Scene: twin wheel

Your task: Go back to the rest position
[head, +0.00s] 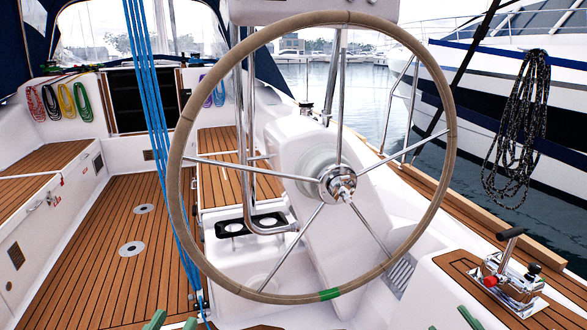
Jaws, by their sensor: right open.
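My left gripper (172,322) shows only as two green fingertips at the bottom edge, left of the wheel's lower rim. The tips are apart with nothing visible between them. My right gripper (452,322) also shows only as green fingertips at the bottom edge, right of the wheel. They are apart and look empty. Both grippers are clear of the large steering wheel (448,150), which stands upright with a tan rim and metal spokes. A green mark (330,294) is on its rim at the bottom. The rest of both grippers is out of frame.
A throttle lever unit (510,280) with a red knob stands at right, near my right gripper. Blue ropes (150,100) run down left of the wheel. A dark coiled rope (520,130) hangs upper right. Open teak deck (100,250) lies at left.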

